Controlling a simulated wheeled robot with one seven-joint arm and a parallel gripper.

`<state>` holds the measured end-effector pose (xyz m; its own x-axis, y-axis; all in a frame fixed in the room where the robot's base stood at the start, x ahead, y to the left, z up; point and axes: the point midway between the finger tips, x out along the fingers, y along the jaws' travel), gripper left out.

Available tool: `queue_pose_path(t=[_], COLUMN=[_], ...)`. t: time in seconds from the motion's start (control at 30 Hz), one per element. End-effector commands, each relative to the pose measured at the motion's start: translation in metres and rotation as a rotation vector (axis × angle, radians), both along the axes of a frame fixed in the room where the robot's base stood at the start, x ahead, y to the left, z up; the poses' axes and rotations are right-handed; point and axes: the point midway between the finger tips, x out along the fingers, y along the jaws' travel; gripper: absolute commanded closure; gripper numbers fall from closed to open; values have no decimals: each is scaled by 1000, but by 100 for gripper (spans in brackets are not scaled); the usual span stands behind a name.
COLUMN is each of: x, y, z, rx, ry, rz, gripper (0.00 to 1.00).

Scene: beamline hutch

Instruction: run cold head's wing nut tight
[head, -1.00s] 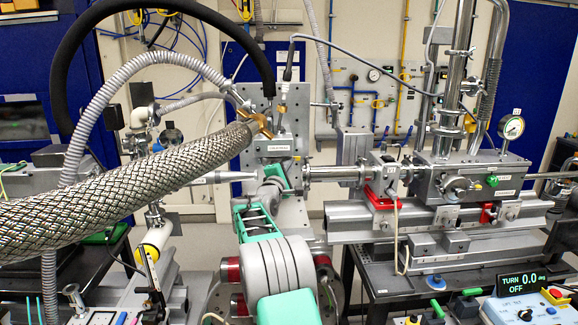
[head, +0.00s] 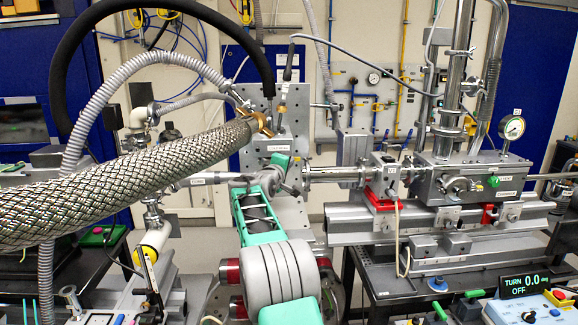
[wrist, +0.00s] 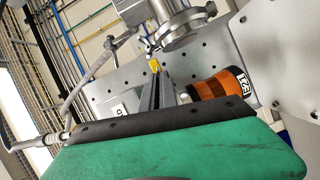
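The grey box that appears to be the cold head (head: 278,147) stands on an upright plate at the middle of the head view, its label too small to read. A small yellow piece, possibly the wing nut (wrist: 155,66), shows below a steel flange (wrist: 178,30) in the wrist view. My gripper (wrist: 158,84) points toward it; narrow grey bars that seem to be its fingers end close to the yellow piece. I cannot tell whether they touch it. In the head view my arm hides most of the gripper. Whether it is open or shut is not clear.
A thick braided hose (head: 110,190) crosses the left, ending at a brass fitting (head: 262,125). A perforated plate (head: 303,115) stands behind. A display (head: 524,282) reads TURN 0.0 deg, OFF. An orange and black cylinder (wrist: 222,85) is close on the right in the wrist view.

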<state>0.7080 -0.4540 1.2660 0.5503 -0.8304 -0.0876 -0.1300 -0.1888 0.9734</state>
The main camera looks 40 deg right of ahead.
Motion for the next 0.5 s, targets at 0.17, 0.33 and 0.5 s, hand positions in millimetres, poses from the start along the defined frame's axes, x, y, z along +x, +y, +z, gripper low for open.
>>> queue_pose_path(t=[0.17, 0.33, 0.5], x=[-1, -1, -1], y=[-1, -1, -1], z=[1, 1, 1], rx=[35, 45, 45], ry=[-26, -32, -32], rz=[-2, -2, -2], gripper=[100, 100, 100])
